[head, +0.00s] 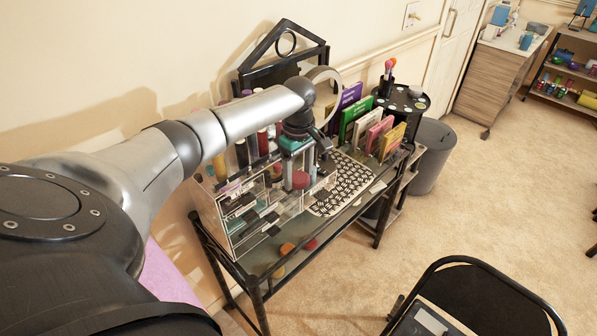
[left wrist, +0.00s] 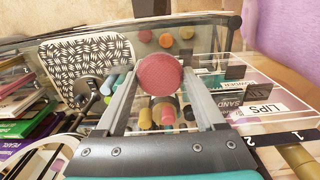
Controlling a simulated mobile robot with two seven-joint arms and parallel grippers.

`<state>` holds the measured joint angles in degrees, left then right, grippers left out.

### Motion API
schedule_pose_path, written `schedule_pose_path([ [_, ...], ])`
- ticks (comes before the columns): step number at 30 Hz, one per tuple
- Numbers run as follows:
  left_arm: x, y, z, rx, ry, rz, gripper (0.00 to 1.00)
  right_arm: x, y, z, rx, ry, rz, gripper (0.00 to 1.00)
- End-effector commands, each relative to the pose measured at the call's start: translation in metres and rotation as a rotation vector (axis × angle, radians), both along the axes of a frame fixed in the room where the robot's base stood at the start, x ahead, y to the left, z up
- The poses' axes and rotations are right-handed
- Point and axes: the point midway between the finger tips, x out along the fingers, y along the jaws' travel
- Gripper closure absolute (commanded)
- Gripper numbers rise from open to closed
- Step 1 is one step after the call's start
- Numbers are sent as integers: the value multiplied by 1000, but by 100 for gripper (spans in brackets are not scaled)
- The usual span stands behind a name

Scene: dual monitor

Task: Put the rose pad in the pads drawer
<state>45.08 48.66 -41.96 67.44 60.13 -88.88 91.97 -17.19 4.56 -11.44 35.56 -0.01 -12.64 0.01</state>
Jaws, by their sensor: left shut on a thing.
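The round rose pad (left wrist: 160,75) is held between the fingertips of my left gripper (head: 312,168). In the head view the rose pad (head: 300,180) is above the front of the clear drawer organizer (head: 228,208). The organizer has several clear drawers with white labels, and one label in the left wrist view reads LIPS (left wrist: 264,108). I cannot read a pads label. My arm and gripper hide part of the organizer's top and right side. My right gripper is not in view.
A black-and-white patterned mat (head: 343,186) lies right of the organizer on the glass table. Colourful palettes (head: 376,134) stand behind it.

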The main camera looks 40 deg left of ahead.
Motion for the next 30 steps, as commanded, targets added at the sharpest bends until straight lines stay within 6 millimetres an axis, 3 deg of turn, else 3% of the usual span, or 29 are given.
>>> schedule_pose_path([
  [4,0,0,-2,-1,1,0,80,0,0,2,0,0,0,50],
  [5,0,0,-2,0,0,0,25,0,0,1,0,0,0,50],
  [12,0,0,-2,0,0,0,0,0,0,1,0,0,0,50],
  [22,1,0,5,0,-3,0,0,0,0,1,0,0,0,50],
  [30,1,0,58,-1,-5,-1,0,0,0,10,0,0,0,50],
])
